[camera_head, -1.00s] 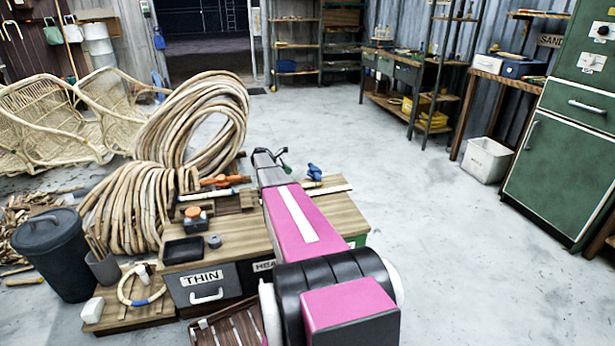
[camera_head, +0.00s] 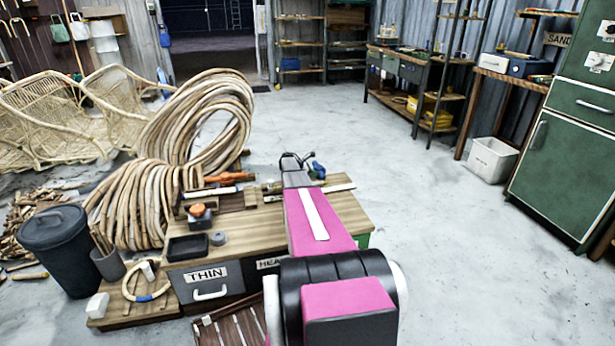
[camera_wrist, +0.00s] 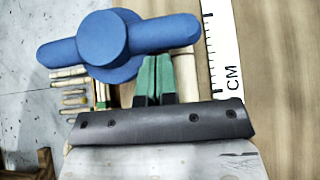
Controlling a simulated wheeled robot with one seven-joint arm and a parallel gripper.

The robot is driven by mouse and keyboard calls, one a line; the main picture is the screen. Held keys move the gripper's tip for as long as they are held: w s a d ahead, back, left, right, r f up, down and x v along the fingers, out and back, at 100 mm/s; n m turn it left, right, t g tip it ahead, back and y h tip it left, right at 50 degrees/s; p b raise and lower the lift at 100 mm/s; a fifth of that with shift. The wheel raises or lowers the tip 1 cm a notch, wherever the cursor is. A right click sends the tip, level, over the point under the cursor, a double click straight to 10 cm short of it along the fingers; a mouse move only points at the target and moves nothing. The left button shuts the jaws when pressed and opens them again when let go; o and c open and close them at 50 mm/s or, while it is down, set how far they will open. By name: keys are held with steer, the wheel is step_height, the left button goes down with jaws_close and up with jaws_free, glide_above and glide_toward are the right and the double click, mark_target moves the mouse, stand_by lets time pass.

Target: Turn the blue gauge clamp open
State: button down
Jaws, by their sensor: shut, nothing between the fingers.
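The blue gauge clamp (camera_wrist: 102,45) shows large in the wrist view, a round hub with an arm out to each side. In the head view it (camera_head: 318,169) is a small blue shape at the bench's far right edge. My gripper (camera_wrist: 154,58) is shut with its green fingertips together and nothing between them. In the wrist view the fingertips lie just below the clamp's right arm; I cannot tell whether they touch it. In the head view my gripper (camera_head: 294,162) is beside the clamp, on its left.
A white ruler marked CM (camera_wrist: 222,50) lies right of the clamp on the wooden bench top (camera_head: 345,215). An orange-handled tool (camera_head: 228,178) and a black tray (camera_head: 187,246) are on the bench's left. Rattan coils (camera_head: 130,205) stand to the left. Open floor lies right.

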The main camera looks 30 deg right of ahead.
mark_target(322, 174)
steer(key=shift+d, duration=0.25)
